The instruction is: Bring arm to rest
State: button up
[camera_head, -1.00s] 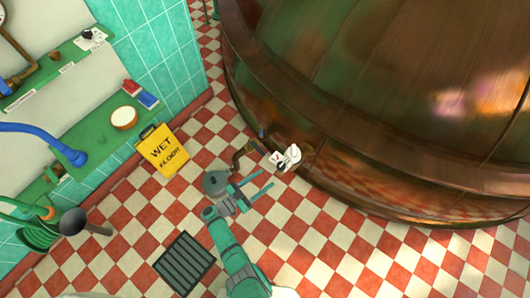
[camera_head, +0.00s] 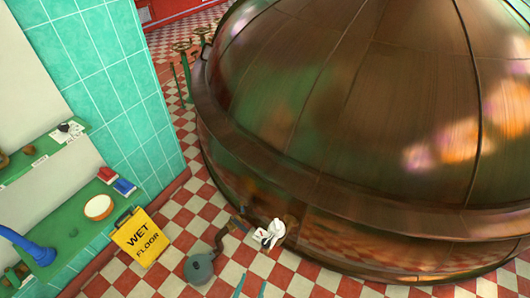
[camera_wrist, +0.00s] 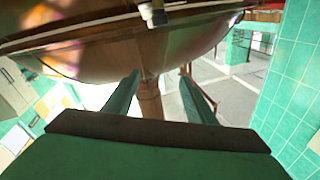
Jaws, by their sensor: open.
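My gripper (camera_wrist: 158,98) shows in the wrist view with its two green fingers spread apart and nothing between them. Beyond the fingers is the rounded copper underside of a kettle with a brown post below it. In the head view only the green fingertips (camera_head: 250,287) show at the bottom edge; the rest of my arm is out of frame. The fingertips are apart from the copper kettle (camera_head: 330,150).
A yellow wet floor sign (camera_head: 140,238) stands left, by a green shelf with a white bowl (camera_head: 99,207). A grey round object (camera_head: 199,269) and a white item (camera_head: 275,233) are near the kettle's base. Checkered floor lies between sign and kettle.

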jog(key=s+d+r+n+g+y, duration=0.1)
jog(key=s+d+r+n+y, duration=0.1)
jog(key=s+r, duration=0.7)
jog(key=s+d+r+n+g+y, duration=0.1)
jog(key=s+r+n+y, duration=0.3)
jog(key=s+r, duration=0.5)
notch_tip(320, 180, up, 5)
jog(key=shift+s+d+f+n+g, duration=0.1)
jog(key=shift+s+d+n+g, duration=0.15)
jog(key=shift+d+n+g, duration=0.45)
jog(key=shift+d+t, duration=0.2)
jog(key=shift+t, duration=0.2)
jog(key=shift+c, duration=0.4)
jog(key=c, duration=0.4)
jog(key=shift+a, duration=0.1)
